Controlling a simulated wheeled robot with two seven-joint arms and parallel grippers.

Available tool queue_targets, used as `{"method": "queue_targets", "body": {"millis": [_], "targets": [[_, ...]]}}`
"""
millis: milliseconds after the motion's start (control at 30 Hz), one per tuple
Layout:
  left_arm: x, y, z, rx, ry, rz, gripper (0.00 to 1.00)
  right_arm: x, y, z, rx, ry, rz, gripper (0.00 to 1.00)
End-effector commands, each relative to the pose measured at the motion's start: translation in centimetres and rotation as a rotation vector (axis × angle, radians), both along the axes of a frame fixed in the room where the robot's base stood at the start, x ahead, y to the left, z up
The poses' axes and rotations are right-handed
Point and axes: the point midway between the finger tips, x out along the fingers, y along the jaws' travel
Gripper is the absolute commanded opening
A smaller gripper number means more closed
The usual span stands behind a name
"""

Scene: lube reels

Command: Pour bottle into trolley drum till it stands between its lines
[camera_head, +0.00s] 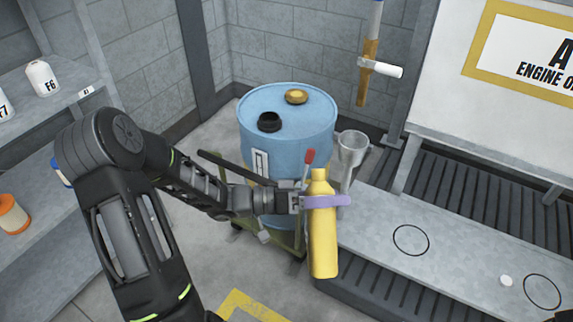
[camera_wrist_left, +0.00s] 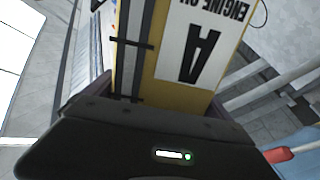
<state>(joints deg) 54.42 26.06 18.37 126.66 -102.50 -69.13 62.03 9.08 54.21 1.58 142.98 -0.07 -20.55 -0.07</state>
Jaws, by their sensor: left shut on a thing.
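My left gripper (camera_head: 318,202) is shut around the middle of a yellow bottle (camera_head: 322,245), which it holds upright with its neck up. In the left wrist view the bottle (camera_wrist_left: 150,75) fills the middle, with a white label reading "ENGINE O…" and "A" upside down, and dark marks on a side strip. The blue trolley drum (camera_head: 290,145) stands behind and left of the bottle. Its top has a black round opening or fitting (camera_head: 269,121) and a brass cap (camera_head: 296,96). A white gauge strip (camera_head: 261,164) is on its side; its level is too small to read. My right gripper is not in view.
A red-tipped lever (camera_head: 309,157) and a grey funnel-like vessel (camera_head: 352,148) stand beside the drum. A grey bench (camera_head: 440,240) with drawn circles lies right. Shelves (camera_head: 50,105) with bottles are at left.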

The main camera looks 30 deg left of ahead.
Motion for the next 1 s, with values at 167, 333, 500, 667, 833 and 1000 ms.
{"method": "queue_targets", "body": {"millis": [167, 333, 500, 667, 833, 1000], "targets": [[0.3, -0.1, 0.3, -0.002, -0.002, 0.007, 0.22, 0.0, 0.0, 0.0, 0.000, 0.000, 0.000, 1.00], [2.3, -0.5, 1.9, -0.001, -0.005, 0.081, 0.22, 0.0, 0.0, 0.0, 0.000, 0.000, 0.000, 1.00], [6.0, -0.8, 4.9, 0.000, -0.006, 0.245, 0.22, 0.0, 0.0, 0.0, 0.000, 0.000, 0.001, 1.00], [8.8, -0.7, 7.6, 0.000, -0.006, 0.428, 0.22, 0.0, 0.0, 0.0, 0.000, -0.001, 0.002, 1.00], [10.2, -0.4, 9.1, -0.001, -0.005, 0.575, 0.22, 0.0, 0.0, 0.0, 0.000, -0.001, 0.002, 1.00], [10.5, -0.2, 9.5, 0.000, -0.004, 0.642, 0.22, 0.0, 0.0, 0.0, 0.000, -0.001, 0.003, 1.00]]}}
